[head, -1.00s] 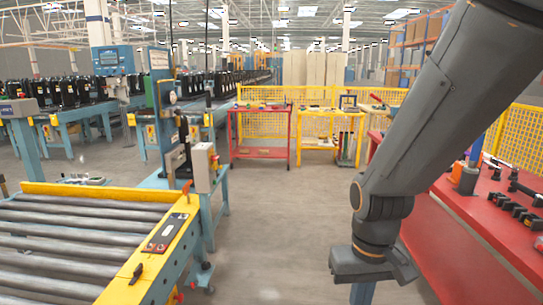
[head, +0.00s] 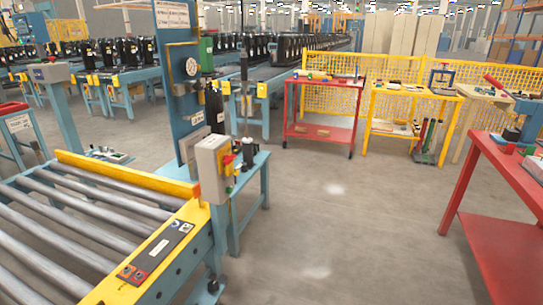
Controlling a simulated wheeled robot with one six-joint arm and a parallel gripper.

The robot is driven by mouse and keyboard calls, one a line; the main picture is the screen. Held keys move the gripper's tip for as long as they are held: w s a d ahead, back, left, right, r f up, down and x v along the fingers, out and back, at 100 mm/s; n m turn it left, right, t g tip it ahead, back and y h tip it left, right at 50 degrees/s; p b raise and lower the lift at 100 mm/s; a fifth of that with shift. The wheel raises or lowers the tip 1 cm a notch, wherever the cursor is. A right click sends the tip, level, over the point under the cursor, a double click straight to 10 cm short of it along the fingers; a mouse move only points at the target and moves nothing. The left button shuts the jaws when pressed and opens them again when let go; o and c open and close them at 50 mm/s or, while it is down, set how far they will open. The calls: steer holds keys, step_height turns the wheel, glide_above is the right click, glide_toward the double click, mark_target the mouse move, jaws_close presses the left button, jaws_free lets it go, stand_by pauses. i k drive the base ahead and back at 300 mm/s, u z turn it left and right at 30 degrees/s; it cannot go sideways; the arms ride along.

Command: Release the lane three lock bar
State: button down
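No part that I can clearly tell as the lane three lock bar shows in the head view. A roller conveyor with grey rollers fills the lower left, with a yellow end stop (head: 125,178) across its far end and a yellow side rail (head: 190,220) on its right. A dark control plate (head: 155,251) with small red buttons lies on the side rail. Lane numbers are not readable. My gripper and arm are not in view.
A blue post station with a gauge (head: 191,66) and a grey switch box (head: 212,168) stands beyond the conveyor. A red cart (head: 322,106) and yellow table (head: 408,91) stand at the back, a red bench (head: 515,170) at right. The middle floor (head: 340,220) is clear.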

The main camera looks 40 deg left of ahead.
mark_target(229, 170)
steer(key=u, duration=0.3)
steer(key=i, duration=0.9)
steer(key=u, duration=1.4)
steer(key=i, duration=0.7)
steer(key=u, duration=0.75)
